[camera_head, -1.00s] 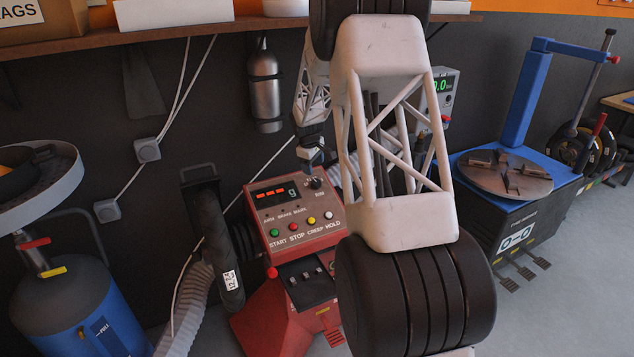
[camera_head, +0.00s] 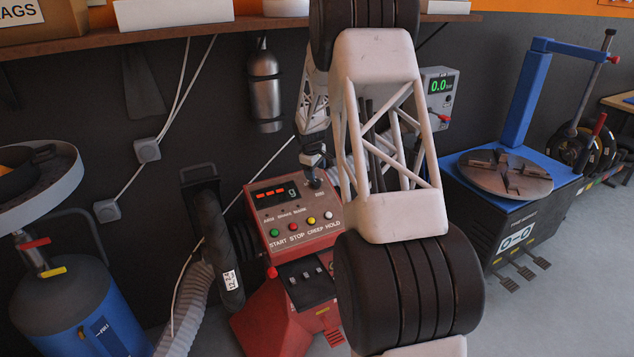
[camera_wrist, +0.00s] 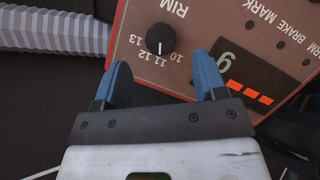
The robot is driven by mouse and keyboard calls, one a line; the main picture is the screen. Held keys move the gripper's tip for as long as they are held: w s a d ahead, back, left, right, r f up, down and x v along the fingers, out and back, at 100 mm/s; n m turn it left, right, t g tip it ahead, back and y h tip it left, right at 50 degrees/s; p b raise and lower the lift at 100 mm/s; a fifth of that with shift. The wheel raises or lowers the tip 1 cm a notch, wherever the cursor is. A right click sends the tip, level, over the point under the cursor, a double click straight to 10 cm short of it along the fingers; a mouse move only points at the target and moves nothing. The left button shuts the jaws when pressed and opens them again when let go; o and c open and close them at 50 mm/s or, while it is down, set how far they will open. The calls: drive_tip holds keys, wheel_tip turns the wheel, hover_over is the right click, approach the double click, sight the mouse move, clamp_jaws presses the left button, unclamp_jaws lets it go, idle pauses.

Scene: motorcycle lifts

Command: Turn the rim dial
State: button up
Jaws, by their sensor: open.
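The rim dial is a round black knob (camera_wrist: 160,39) with a white pointer line, on the red control panel under the word RIM and beside printed numbers from 10 to 13. In the wrist view my gripper (camera_wrist: 160,72) is open, its two blue fingers apart. The dial shows just beyond the fingertips, within the span of the gap, with nothing gripped. In the head view my gripper (camera_head: 314,178) is over the panel's upper right corner and covers the dial. The red machine (camera_head: 292,215) shows a red display (camera_head: 270,194) and several coloured buttons.
A grey hose (camera_head: 188,310) and a black cylinder (camera_head: 215,245) stand left of the machine. A gas bottle (camera_head: 265,90) hangs on the wall above. A grey box with a green readout (camera_head: 439,90) is at the right. A blue tyre changer (camera_head: 520,200) stands farther right.

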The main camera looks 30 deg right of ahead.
sight(317, 182)
drive_tip(key=shift+x, duration=2.85)
drive_tip(key=c, duration=0.9)
drive_tip(key=shift+m, duration=0.3)
drive_tip(key=m+y, duration=0.1)
drive_tip(key=m, duration=0.2)
drive_tip(key=shift+d, duration=0.1)
drive_tip(key=m+y, duration=0.1)
drive_tip(key=m, duration=0.2)
drive_tip(key=shift+m+g, duration=0.3)
